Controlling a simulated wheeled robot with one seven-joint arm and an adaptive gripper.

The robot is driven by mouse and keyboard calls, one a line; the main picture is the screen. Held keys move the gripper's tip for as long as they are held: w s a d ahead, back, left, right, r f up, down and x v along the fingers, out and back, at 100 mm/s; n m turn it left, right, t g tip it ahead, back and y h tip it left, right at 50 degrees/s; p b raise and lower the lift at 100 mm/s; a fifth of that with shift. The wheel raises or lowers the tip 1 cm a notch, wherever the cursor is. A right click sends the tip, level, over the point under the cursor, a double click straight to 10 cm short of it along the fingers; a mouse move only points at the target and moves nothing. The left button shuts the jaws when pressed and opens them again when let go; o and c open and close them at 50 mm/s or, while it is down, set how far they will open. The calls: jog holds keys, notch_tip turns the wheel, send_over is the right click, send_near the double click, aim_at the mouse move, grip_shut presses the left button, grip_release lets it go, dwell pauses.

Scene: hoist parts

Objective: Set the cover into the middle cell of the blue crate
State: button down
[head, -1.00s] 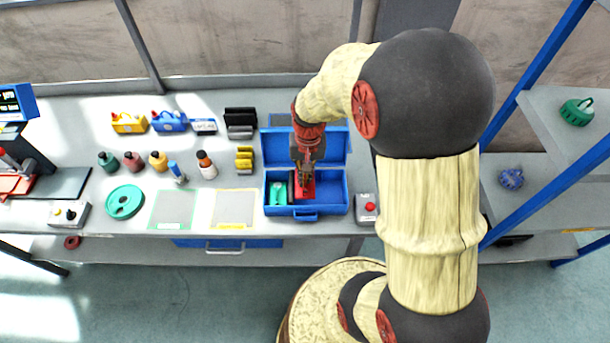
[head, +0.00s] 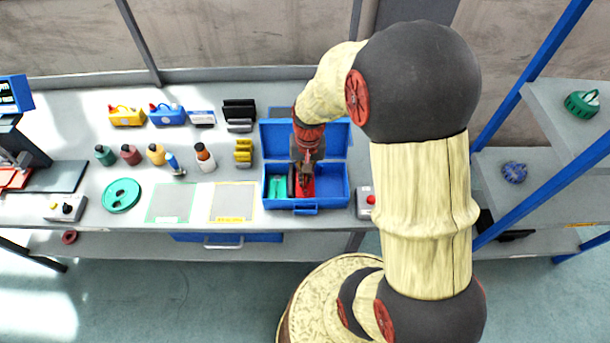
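The blue crate (head: 336,200) stands open on the bench, its lid raised at the back. A green part (head: 276,187) lies in its left cell. A red piece, which may be the cover (head: 307,188), shows at the middle cell, low between the crate walls. A dark upright part (head: 291,181) is just left of it. My gripper (head: 305,178) points down right over the red piece. The fingers are small and dark here, so I cannot tell whether they grip it. The crate's right cell (head: 333,187) looks empty.
A grey box with a red button (head: 366,203) stands close to the crate's right side. Yellow blocks (head: 243,153) and several bottles (head: 156,154) stand to its left. A round green part (head: 122,195) lies further left. Two marked mats (head: 232,203) are bare.

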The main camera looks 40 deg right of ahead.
jog(key=shift+f, duration=0.1)
jog(key=shift+f+b, duration=0.75)
jog(key=shift+f, duration=0.55)
jog(key=shift+f, duration=0.4)
jog(key=c, duration=2)
grip_release()
jog(key=shift+o, duration=0.4)
jog(key=o, duration=0.4)
jog(key=shift+c, duration=0.2)
jog(key=shift+r, duration=0.1)
